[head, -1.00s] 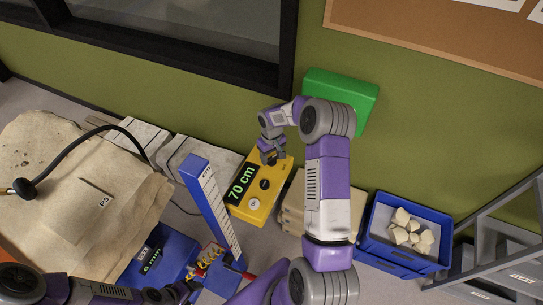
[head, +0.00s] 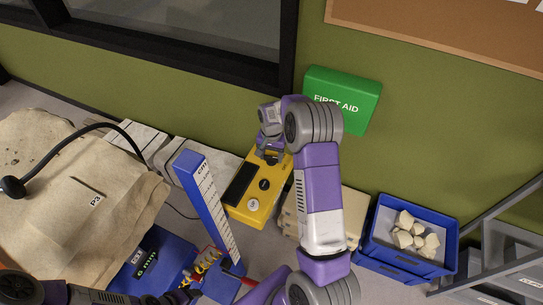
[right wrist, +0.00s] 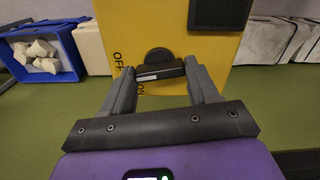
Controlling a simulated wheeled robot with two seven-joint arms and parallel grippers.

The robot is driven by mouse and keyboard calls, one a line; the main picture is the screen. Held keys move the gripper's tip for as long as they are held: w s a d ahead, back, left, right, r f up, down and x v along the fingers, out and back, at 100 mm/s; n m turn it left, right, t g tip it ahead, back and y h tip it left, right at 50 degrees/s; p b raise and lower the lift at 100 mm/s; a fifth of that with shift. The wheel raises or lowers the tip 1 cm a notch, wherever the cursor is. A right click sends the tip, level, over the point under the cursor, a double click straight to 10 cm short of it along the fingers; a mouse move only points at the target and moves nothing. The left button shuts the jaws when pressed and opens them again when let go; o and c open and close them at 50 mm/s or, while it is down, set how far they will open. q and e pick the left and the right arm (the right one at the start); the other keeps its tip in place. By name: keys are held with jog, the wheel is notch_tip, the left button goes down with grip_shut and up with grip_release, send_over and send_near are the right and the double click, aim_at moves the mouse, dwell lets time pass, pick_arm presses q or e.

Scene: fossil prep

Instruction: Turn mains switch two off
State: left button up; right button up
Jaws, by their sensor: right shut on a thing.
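The yellow box (head: 252,197) stands on the table near the green wall, with a dark display (head: 240,184) and two round parts on its top face. In the right wrist view, a black switch (right wrist: 160,71) sits on the yellow box beside OFF and ON lettering. My right gripper (head: 270,158) is at the box's far end. It is shut on the switch's black lever, with a fingertip at each end of it in the right wrist view (right wrist: 162,75). My left gripper (head: 187,294) is at the bottom edge, partly cut off; its jaws are unclear.
A blue ruled post (head: 208,205) stands left of the yellow box. A blue unit (head: 150,262) reading 6 mm and a large slab (head: 75,180) lie further left. A blue crate (head: 408,240) of pale rocks is at right. A green first aid box (head: 342,98) hangs behind my right arm.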

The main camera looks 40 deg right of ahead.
aim_at(272, 157)
jog(key=shift+m, duration=1)
jog(key=o, duration=1.1)
jog(key=shift+c, duration=0.2)
jog(key=shift+r, duration=3.8)
